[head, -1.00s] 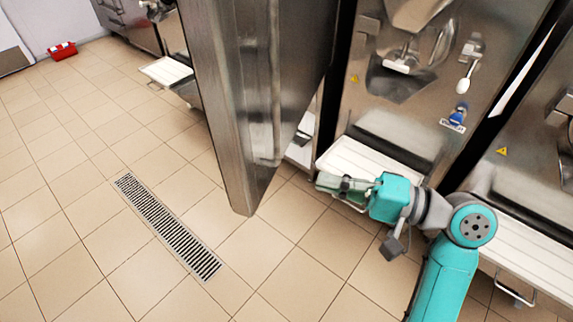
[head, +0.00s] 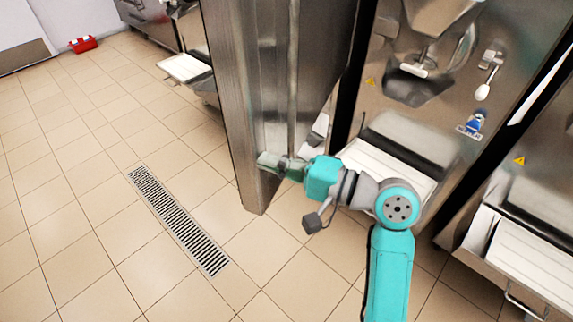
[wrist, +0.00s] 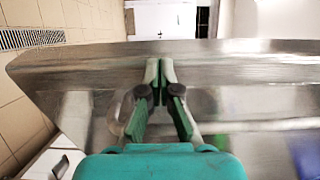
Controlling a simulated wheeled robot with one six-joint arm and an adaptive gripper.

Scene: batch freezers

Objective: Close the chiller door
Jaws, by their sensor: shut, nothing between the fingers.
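The chiller door (head: 232,95) is a tall brushed-steel panel standing open, jutting out over the floor in the head view. A vertical bar (head: 293,75) runs along its face on the machine side. My gripper (head: 266,160) is at the lower part of that face, close to the free edge. Its green fingers are shut and hold nothing. In the wrist view the door (wrist: 250,75) spans the picture, with the fingertips of my gripper (wrist: 160,66) over it. I cannot tell if they touch it. A rounded metal loop (wrist: 124,112) shows left of the fingers.
A steel machine with a white tray (head: 385,168) stands right of the door, and another machine stands at the far right. A floor drain (head: 178,220) lies in the clear tiled floor to the left.

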